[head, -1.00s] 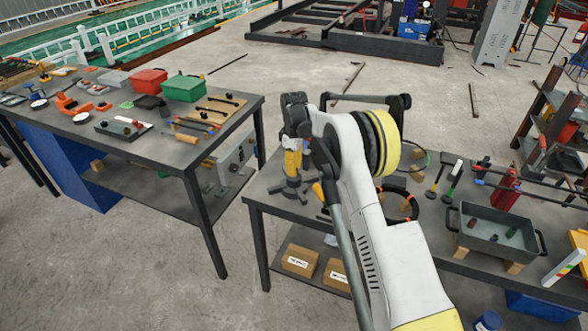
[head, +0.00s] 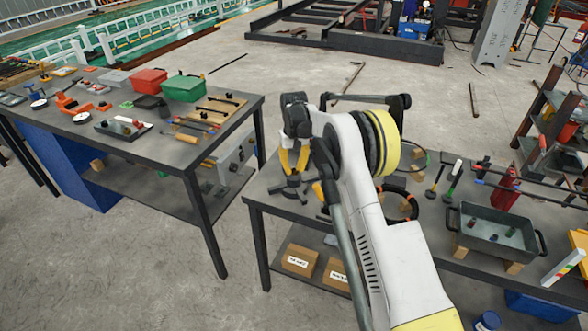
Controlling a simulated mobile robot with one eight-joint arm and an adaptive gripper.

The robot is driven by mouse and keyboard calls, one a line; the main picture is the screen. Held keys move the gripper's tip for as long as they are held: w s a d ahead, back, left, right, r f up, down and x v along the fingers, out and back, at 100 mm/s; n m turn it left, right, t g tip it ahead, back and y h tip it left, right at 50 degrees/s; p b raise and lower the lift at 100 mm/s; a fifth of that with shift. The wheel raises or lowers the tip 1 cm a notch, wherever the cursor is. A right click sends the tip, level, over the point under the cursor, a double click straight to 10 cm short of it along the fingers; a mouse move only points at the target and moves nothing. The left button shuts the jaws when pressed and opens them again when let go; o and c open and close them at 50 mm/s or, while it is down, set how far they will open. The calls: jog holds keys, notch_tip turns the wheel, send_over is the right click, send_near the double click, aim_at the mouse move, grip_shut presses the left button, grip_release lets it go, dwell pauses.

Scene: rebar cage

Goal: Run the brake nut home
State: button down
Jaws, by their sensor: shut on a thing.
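My gripper (head: 293,168), with yellow fingers, points down at the near left corner of the right-hand table. Its fingertips are closed around the top of a dark, splayed-foot stand (head: 290,188) on the tabletop. The brake nut cannot be made out by itself; it is hidden between the fingertips at the top of the stand. My gripper is upright over the stand, and the stand's feet rest on the table.
The right-hand table (head: 270,206) also holds a dark ring (head: 403,193), a grey tray (head: 494,232) and a red container (head: 504,190). The left table (head: 215,155) carries a red bin (head: 149,82) and a green bin (head: 183,88). Floor lies open between the tables.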

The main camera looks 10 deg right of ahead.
aim_at(294, 169)
jog(key=m, duration=0.6)
jog(key=shift+m, duration=0.3)
jog(key=m, duration=1.2)
jog(key=shift+m, duration=0.3)
jog(key=m, duration=0.7)
jog(key=c, duration=1.2)
grip_release()
notch_tip(294, 169, up, 12)
